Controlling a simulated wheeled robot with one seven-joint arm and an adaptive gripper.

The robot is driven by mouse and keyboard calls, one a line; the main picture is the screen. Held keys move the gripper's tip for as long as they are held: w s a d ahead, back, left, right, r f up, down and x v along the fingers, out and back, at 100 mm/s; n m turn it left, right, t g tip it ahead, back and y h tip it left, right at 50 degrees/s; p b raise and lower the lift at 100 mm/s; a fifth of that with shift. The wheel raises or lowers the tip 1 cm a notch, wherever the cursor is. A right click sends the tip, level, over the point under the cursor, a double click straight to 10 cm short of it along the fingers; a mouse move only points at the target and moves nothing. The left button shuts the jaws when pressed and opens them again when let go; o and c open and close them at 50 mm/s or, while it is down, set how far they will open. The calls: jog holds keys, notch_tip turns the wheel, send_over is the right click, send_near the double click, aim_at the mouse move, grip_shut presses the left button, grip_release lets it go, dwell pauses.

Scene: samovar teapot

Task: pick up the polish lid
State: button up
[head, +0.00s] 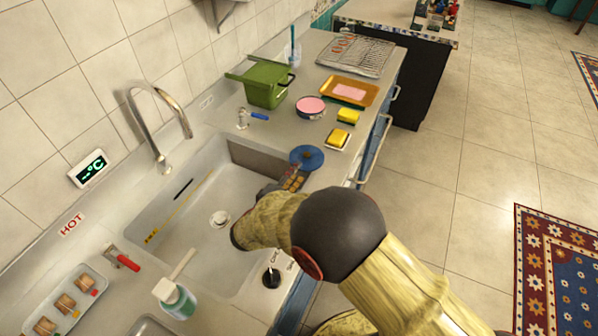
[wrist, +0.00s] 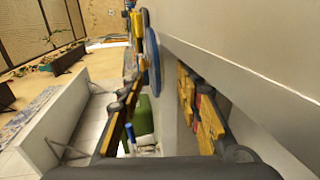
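A round blue disc (head: 307,157), which looks like the polish lid, lies on the counter strip right of the sink. It also shows as a thin blue oval (wrist: 152,48) just ahead of the fingers in the wrist view. My gripper (head: 298,174) is low at the sink's right rim, right beside the disc on its near side. In the wrist view its two yellow-padded fingers (wrist: 162,82) are spread apart with nothing held between them. I cannot tell whether a fingertip touches the disc. My arm hides part of the gripper in the head view.
A round tin with pink contents (head: 311,107), yellow sponges (head: 348,117), an orange tray (head: 350,91) and a green bin (head: 266,83) stand beyond the disc. The sink basin (head: 190,215) lies to the left, with a tap (head: 165,125) behind. Open floor lies right.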

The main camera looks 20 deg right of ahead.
jog(key=shift+b+x, duration=0.5)
jog(key=shift+x, duration=0.5)
jog(key=shift+s+f, duration=0.1)
grip_shut()
dwell(0.7)
jog(key=shift+r+p, duration=0.65)
jog(key=shift+r, duration=0.7)
jog(key=shift+f, duration=0.1)
jog(key=r+p+v, duration=0.2)
jog(key=p+v, duration=0.1)
jog(key=v, duration=1.1)
jog(key=shift+r, duration=0.25)
jog(key=shift+a, duration=0.15)
